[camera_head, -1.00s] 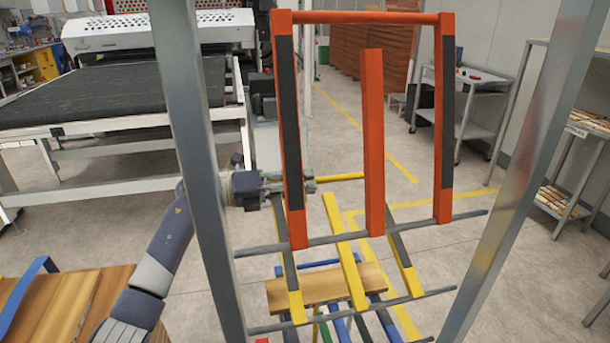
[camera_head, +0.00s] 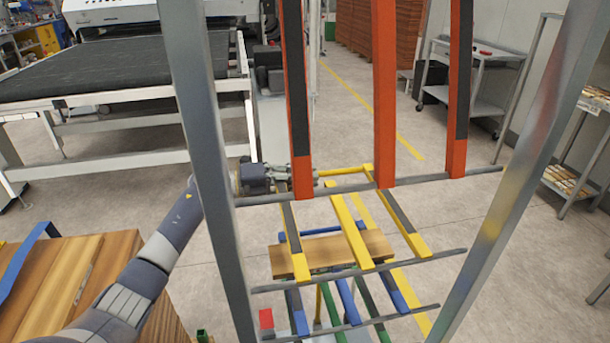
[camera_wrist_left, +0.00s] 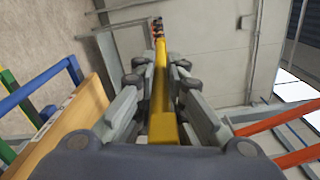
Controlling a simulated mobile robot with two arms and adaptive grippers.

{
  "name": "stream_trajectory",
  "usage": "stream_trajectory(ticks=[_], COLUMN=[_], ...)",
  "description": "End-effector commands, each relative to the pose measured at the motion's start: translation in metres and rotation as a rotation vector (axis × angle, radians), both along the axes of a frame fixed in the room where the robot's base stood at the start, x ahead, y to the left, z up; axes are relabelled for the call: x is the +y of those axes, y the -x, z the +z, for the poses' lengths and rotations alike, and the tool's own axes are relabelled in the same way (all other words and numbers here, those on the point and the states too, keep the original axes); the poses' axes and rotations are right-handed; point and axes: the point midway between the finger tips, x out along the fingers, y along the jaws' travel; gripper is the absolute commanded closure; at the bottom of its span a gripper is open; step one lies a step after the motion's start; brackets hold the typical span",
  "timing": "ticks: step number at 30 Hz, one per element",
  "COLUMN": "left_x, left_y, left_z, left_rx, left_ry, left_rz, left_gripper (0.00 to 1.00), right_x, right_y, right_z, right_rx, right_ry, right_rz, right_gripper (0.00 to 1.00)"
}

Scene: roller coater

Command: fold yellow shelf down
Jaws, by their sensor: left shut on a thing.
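The yellow shelf (camera_head: 353,238) is a frame of yellow bars with dark-grey sections, hinged on a grey rod of the rack. It tilts up and away from that rod, and its yellow crossbar (camera_head: 345,170) is at the far end. My left gripper (camera_head: 312,178) is at the left end of this crossbar, partly hidden behind the orange shelf's left bar. In the left wrist view the yellow bar (camera_wrist_left: 160,92) lies between the fingers, which are shut on it. My right gripper is not in view.
The orange shelf (camera_head: 384,95) stands raised above the yellow one. Metal rack posts stand left (camera_head: 200,150) and right (camera_head: 520,170). A wooden board (camera_head: 295,262) and blue bars (camera_head: 347,300) are lower down. A conveyor machine (camera_head: 110,90) is at left, a grey cart (camera_head: 490,85) at back right.

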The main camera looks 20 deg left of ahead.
Motion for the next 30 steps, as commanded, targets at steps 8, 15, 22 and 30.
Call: stream_trajectory(ticks=[8, 15, 22, 30], left_x=[0.000, 0.000, 0.000, 0.014], left_y=[0.000, 0.000, 0.000, 0.009], left_z=[0.002, 0.003, 0.001, 0.000], left_rx=[-0.004, -0.004, -0.003, -0.001], left_ry=[0.004, 0.002, 0.002, -0.001], left_rz=[0.001, 0.000, -0.001, 0.003], left_gripper=[0.70, 0.67, 0.67, 0.67], right_x=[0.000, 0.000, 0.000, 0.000], right_y=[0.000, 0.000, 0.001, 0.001], right_z=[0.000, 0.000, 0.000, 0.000], right_rx=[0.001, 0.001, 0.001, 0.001], right_ry=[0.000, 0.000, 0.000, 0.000], right_rz=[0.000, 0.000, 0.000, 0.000], right_gripper=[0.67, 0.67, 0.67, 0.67])
